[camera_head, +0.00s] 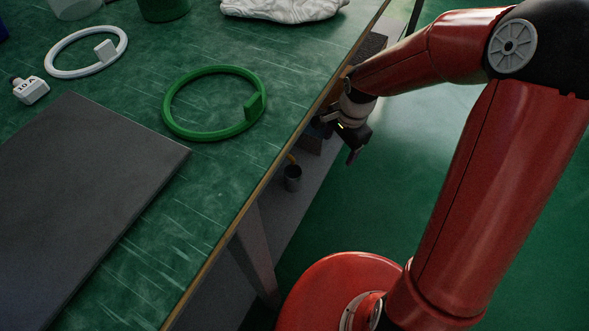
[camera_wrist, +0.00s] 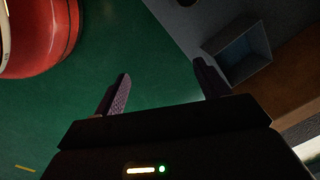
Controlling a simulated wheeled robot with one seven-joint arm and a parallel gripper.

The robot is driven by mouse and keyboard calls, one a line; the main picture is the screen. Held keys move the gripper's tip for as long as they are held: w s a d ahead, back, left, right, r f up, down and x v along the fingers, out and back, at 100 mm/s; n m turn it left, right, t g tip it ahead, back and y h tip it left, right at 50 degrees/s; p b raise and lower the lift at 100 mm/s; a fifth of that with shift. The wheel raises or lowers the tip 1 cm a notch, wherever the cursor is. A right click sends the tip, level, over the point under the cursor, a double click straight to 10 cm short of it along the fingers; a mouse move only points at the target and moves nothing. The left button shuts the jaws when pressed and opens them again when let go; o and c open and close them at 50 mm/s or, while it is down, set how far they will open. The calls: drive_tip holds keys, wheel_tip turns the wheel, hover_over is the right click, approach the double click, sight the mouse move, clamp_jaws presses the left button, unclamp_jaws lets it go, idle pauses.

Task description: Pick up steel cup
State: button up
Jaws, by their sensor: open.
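The bench top (camera_head: 150,230) overhangs the shelf. An open box (camera_wrist: 240,55) sits close beyond my right finger in the wrist view. A bench leg (camera_head: 255,250) stands near the cup. A green ring (camera_head: 177,125) and a dark mat (camera_head: 80,190) lie on top. The floor at right is clear.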

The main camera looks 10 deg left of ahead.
sight(295, 172)
drive_tip(key=a+f+m+y, duration=0.1)
drive_tip(key=a+f, duration=0.3)
drive_tip(key=f, duration=0.1)
drive_tip(key=a+f+m+g+y+b, duration=0.1)
drive_tip(key=a+f+m, duration=0.1)
drive_tip(key=f, duration=0.4)
drive_tip(key=a+f+m+y+b, duration=0.1)
drive_tip(key=a+f, duration=0.4)
drive_tip(key=f, duration=0.1)
drive_tip(key=shift+w+a+m+g, duration=0.35)
drive_tip(key=shift+w+m+g, duration=0.05)
drive_tip(key=shift+r, duration=0.15)
clamp_jaws()
